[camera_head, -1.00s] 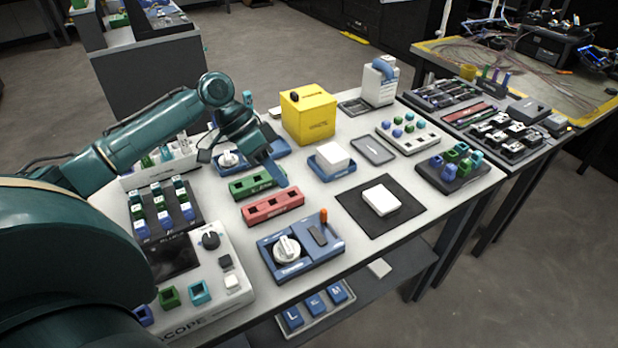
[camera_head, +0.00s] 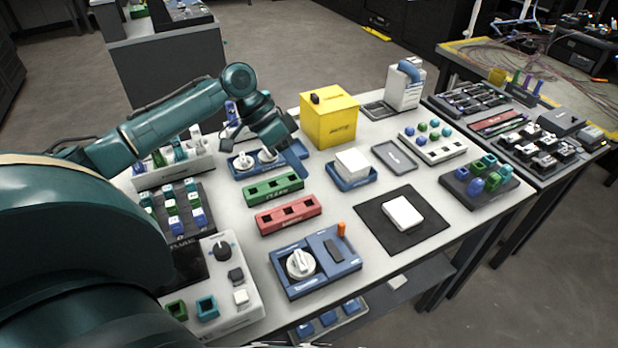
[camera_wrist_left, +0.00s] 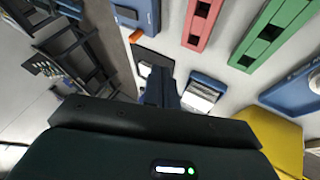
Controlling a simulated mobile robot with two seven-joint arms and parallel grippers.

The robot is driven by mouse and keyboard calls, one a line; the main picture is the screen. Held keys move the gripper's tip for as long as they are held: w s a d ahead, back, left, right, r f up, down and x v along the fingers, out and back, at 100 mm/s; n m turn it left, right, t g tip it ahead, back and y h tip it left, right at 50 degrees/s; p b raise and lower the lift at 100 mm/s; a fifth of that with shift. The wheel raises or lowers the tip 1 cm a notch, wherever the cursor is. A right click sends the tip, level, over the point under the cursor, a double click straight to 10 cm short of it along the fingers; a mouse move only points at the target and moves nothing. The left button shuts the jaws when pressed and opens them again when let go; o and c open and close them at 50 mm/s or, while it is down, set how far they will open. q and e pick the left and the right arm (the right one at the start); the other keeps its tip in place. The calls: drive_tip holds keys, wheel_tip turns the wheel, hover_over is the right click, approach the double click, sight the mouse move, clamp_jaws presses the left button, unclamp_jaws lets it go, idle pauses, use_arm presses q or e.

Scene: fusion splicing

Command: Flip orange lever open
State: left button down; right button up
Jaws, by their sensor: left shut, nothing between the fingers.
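The orange lever (camera_head: 341,229) stands upright at the back right corner of a blue device (camera_head: 318,286) that has a white round knob (camera_head: 300,264) and a dark slot. It also shows small in the left wrist view (camera_wrist_left: 136,36). My left gripper (camera_head: 303,172) is shut and empty. It hangs above the table behind the red block, back and left of the lever and well apart from it. In the left wrist view its closed fingers (camera_wrist_left: 160,88) point toward the table. My right gripper is not in view.
A red block (camera_head: 288,213) and a green block (camera_head: 273,188) lie between the gripper and the blue device. A yellow box (camera_head: 329,118) stands behind the gripper. A black mat (camera_head: 428,225) with a white piece lies right of the lever.

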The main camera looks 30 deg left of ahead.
sight(341, 229)
use_arm(q)
drive_tip(key=x, duration=0.8)
drive_tip(key=shift+d+f, duration=0.25)
drive_tip(key=shift+d, duration=0.05)
drive_tip(key=shift+s+d+r+p, duration=0.1)
drive_tip(key=shift+s+d+p, duration=0.2)
drive_tip(key=shift+d, duration=0.2)
drive_tip(key=shift+s+d+r+p, duration=0.1)
drive_tip(key=shift+s+d+p, duration=0.05)
drive_tip(key=shift+s+d, duration=0.35)
drive_tip(key=shift+s+d+f, duration=0.15)
drive_tip(key=shift+s+d, duration=0.05)
drive_tip(key=shift+d, duration=0.35)
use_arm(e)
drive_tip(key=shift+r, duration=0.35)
